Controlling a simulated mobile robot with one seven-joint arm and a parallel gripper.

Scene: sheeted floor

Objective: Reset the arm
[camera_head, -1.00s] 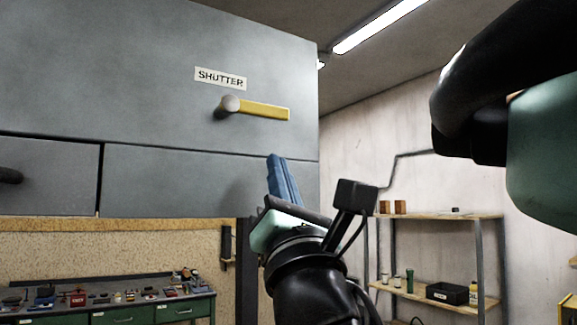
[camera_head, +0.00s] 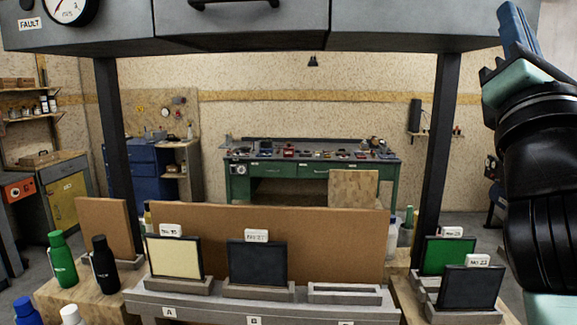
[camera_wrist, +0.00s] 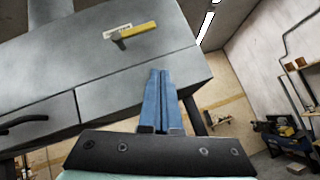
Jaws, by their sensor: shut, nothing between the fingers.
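My gripper (camera_head: 517,28) is raised at the upper right of the head view, with its blue fingers pointing up. In the wrist view the two blue fingers (camera_wrist: 160,100) lie together, shut with nothing between them. Behind them is a grey overhead cabinet (camera_wrist: 95,75) with a yellow lever (camera_wrist: 142,32) under a small label. The cabinet's lower edge (camera_head: 240,30) also crosses the top of the head view. In the head view the fingers overlap the cabinet's right end; I cannot tell the gap.
Below the cabinet, a grey stand (camera_head: 225,306) holds a cream panel (camera_head: 174,257) and a dark panel (camera_head: 257,264). A green panel (camera_head: 446,255) and another dark panel (camera_head: 468,288) stand right. Bottles, such as a green one (camera_head: 62,260), stand left. Black posts (camera_head: 438,150) rise on both sides.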

